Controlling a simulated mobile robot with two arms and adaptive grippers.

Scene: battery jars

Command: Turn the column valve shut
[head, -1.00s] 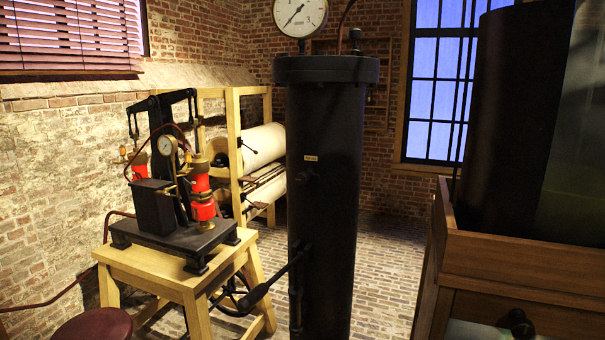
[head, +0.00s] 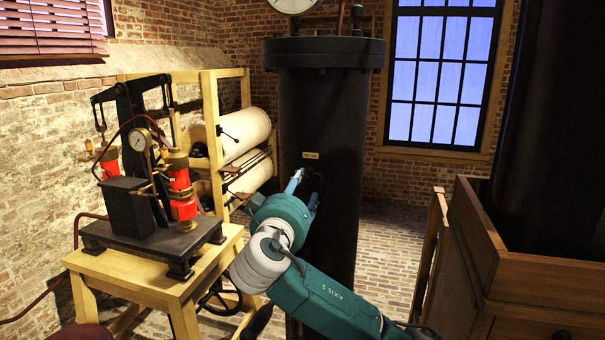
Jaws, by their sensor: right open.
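The black column (head: 335,120) stands upright in the middle of the head view, with a small pale label (head: 311,155) on its front. A small dark valve (head: 313,174) sits on the column just below the label. It is hard to make out against the black surface and is partly hidden by my gripper. My right gripper (head: 304,186) is open, its blue-grey fingers pointing up at the valve. I cannot tell whether they touch it. My left gripper is not in view.
A wooden stool (head: 150,275) at left bears a pump with red cylinders (head: 180,190) and a small gauge. A wooden rack (head: 205,120) with white rolls stands behind. A wooden cabinet (head: 545,270) is at right. Brick floor (head: 385,245) is clear between column and cabinet.

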